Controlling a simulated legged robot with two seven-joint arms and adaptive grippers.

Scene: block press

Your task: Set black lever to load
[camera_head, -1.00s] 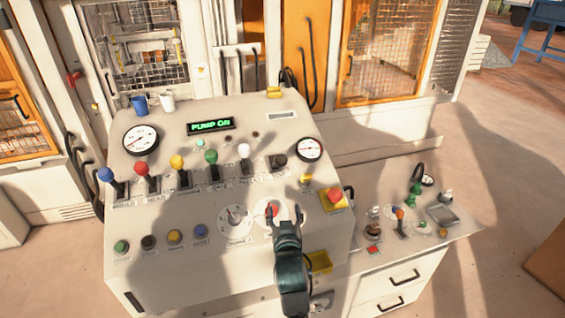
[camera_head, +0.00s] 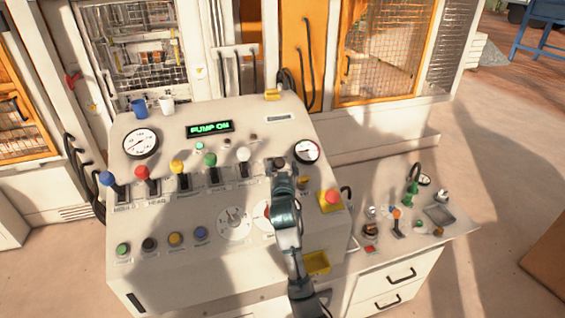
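The black lever (camera_head: 280,161) is the rightmost in the row of levers on the sloped console. Its dark knob shows at the tip of my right gripper (camera_head: 281,170), which covers its lower part and its label. The fingertips are at the knob; I cannot tell whether they touch it or are shut on it. My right arm reaches up over the console from the bottom edge. My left gripper is out of view.
White (camera_head: 243,154), green (camera_head: 210,160), yellow (camera_head: 177,167), red (camera_head: 142,173) and blue (camera_head: 106,179) levers stand to the left. A gauge (camera_head: 306,151) is close on the right. A red emergency button (camera_head: 332,196) is lower right. The display (camera_head: 210,128) reads PUMP ON.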

